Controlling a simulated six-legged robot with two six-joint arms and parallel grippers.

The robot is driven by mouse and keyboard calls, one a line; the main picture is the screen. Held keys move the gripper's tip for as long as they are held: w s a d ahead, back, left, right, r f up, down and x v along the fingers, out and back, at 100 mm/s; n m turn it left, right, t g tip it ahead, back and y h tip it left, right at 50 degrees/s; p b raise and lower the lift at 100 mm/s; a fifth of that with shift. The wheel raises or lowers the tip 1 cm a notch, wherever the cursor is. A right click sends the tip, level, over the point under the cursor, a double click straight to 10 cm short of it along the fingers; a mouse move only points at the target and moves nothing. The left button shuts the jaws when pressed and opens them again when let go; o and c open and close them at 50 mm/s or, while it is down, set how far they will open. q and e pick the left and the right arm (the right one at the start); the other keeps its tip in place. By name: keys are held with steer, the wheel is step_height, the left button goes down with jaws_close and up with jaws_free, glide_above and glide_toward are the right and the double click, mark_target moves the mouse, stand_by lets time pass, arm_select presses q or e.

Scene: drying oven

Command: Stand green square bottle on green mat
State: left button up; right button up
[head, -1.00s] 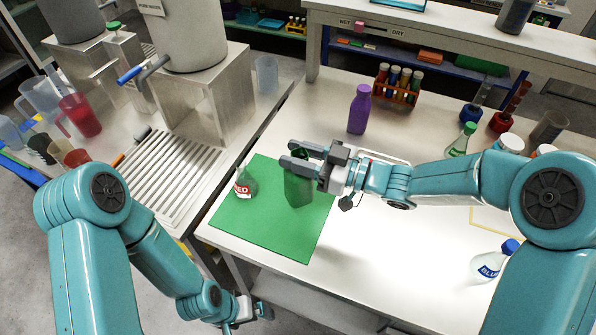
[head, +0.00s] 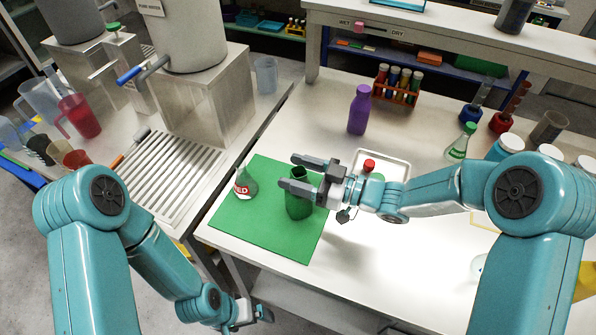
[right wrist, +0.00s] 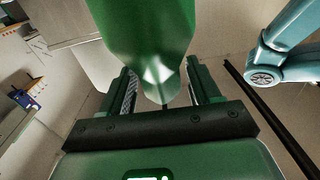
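The green square bottle (head: 299,204) stands upright on the green mat (head: 262,238), right of the bottle with the red label. My right gripper (head: 291,172) is at the bottle's top, its fingers spread apart, one passing in front of the bottle's upper part. In the right wrist view the bottle (right wrist: 150,40) fills the top centre, with gaps between it and the fingers (right wrist: 163,92). My left gripper (head: 262,313) hangs low at the bottom, away from the mat; its opening is too small to judge.
A red-labelled flask (head: 245,184) stands on the mat's left part. A purple bottle (head: 360,112) and a test tube rack (head: 398,85) are behind. A white tray (head: 397,163) lies behind my right forearm. The mat's front is bare.

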steer(key=shift+s+r, duration=0.1)
steer(key=shift+r, duration=0.2)
steer(key=v, duration=1.2)
steer(key=shift+b, duration=0.45)
steer(key=shift+f, duration=0.1)
